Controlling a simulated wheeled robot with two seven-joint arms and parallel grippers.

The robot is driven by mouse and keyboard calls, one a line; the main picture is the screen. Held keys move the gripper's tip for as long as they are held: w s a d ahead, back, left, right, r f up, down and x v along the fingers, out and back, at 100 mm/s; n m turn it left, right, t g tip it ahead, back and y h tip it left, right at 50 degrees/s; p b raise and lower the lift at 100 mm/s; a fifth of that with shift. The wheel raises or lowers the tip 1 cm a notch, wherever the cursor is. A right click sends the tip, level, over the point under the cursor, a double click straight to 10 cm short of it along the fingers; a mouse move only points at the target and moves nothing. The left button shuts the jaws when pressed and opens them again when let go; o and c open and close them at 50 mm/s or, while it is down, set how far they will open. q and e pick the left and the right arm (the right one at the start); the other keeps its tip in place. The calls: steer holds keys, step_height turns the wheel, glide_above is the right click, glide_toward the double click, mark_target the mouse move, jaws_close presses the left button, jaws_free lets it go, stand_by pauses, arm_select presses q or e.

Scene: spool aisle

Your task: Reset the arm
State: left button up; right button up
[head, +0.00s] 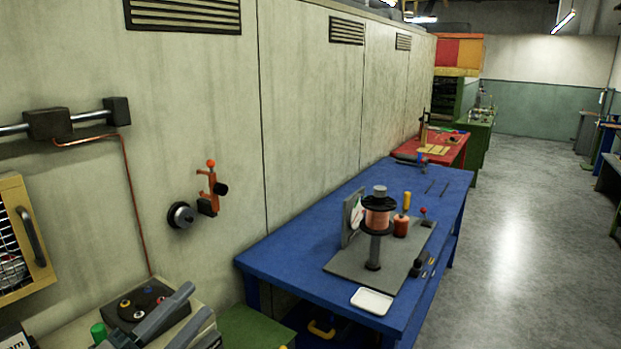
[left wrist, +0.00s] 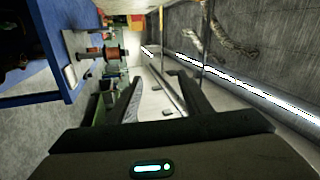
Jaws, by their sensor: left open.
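My left gripper (head: 198,302) is low at the left in the head view, in front of the beige wall. Its two grey fingers are apart, with nothing between them. In the left wrist view the gripper (left wrist: 156,88) also shows its two dark fingers spread and empty, with the room turned sideways behind them. My right gripper is in neither view.
A blue table (head: 290,240) stands to the right, bearing a copper spool (head: 377,217) on a grey stand and a white tray (head: 372,301). A black box with knobs (head: 140,305) is close by the left gripper. The aisle floor (head: 500,260) is clear.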

arm_select(q)
steer(key=s+a+f+n+g+y, duration=0.25)
steer(key=f+n+y, duration=0.35)
steer(key=f+n, duration=0.3)
steer(key=s+a+f+n+g+y, duration=0.2)
steer(key=s+a+f+n+y, duration=0.3)
steer(key=f, duration=0.7)
steer(key=s+d+f+n+g, duration=0.3)
steer(key=s+f+n+g, duration=0.15)
steer(key=s+f, duration=0.5)
steer(key=s+d+f+n+g, duration=0.35)
steer(key=s+f+g, duration=0.2)
steer(key=s, duration=0.75)
step_height(320, 180, down, 31)
steer(key=s+m+g, duration=0.1)
steer(key=s+g, duration=0.1)
steer(key=s+a+f+b, duration=0.1)
steer(key=s+a+f, duration=0.1)
steer(key=s+f, duration=1.5)
steer(key=shift+s+a+f+g+b, duration=0.15)
steer(key=shift+s+a+g+b, duration=0.15)
steer(key=shift+s+a+g, duration=0.1)
